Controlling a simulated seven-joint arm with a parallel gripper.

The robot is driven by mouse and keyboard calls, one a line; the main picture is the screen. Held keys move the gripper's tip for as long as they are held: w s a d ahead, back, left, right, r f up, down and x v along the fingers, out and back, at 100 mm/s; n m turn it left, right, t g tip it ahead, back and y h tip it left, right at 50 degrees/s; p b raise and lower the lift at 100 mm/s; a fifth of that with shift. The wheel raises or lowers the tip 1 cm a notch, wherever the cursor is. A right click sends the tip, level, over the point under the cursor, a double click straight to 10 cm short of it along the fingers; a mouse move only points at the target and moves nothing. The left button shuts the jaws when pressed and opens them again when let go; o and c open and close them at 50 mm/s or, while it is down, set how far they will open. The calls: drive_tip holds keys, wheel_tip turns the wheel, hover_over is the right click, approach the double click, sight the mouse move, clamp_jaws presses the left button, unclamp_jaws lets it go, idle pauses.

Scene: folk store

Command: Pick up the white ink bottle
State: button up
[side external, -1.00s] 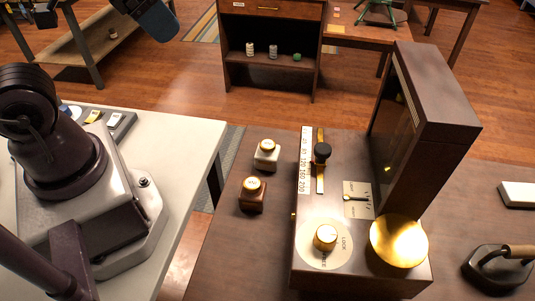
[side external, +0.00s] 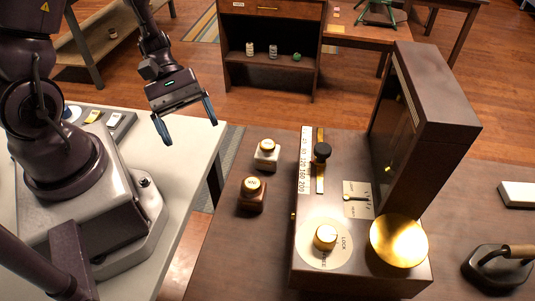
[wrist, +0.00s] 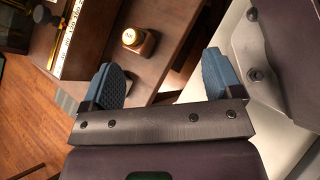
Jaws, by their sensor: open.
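The white ink bottle (side external: 266,158) stands upright on the dark table, with a pale body and a gold cap. In the side view my gripper (side external: 186,122) is open and empty, with blue fingers pointing down. It is up and to the left of the bottle in the picture, apart from it. In the wrist view my open gripper (wrist: 163,75) shows both blue fingers with nothing between them. I cannot make out the white bottle in that view.
A brown ink bottle (side external: 251,197) stands close to the white one; a gold-capped, brown-looking bottle (wrist: 143,45) shows in the wrist view. A large dark scale (side external: 310,240) with a brass pan (side external: 398,241) stands to the right. My base stands on a pale table (side external: 195,150).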

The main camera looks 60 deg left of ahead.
wheel_tip(320, 180, down, 7)
drive_tip(key=w+a+n+t+h, duration=0.1)
drive_tip(key=w+n+t, duration=0.1)
drive_tip(key=n+t, duration=0.5)
drive_tip(key=n+t+y, duration=0.3)
drive_tip(key=n, duration=0.2)
approach(259, 148)
drive_tip(key=shift+h, duration=0.3)
drive_tip(key=x, duration=1.2)
drive_tip(key=shift+f, duration=0.25)
drive_tip(key=c, duration=1.3)
drive_tip(key=shift+o, duration=0.2)
wheel_tip(259, 148, up, 10)
drive_tip(key=shift+r, duration=0.1)
